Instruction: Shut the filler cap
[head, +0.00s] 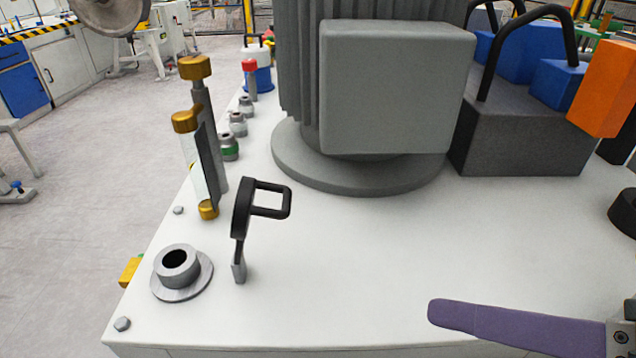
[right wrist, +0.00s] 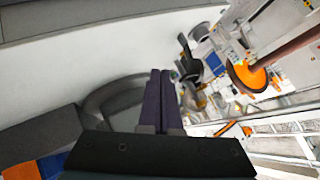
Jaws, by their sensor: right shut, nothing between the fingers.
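The filler cap (head: 243,208) is a black disc seen nearly edge-on, with a black loop handle pointing right. It stands swung up on a grey hinge post (head: 239,264) on the white tank top. The filler neck (head: 178,267), left of the post, is a grey flanged ring with its dark hole uncovered. My right gripper (head: 436,312) has purple fingers and is shut and empty, well to the right of the cap. Its closed fingers also show in the right wrist view (right wrist: 160,82), with a black shape beyond that looks like the cap (right wrist: 187,60). My left gripper is not in view.
A large grey finned motor (head: 398,88) stands behind the cap on a round flange. A sight glass with brass ends (head: 192,155) rises behind the neck. A dark box (head: 525,130) sits at the back right. The white top (head: 340,260) between cap and right gripper is clear.

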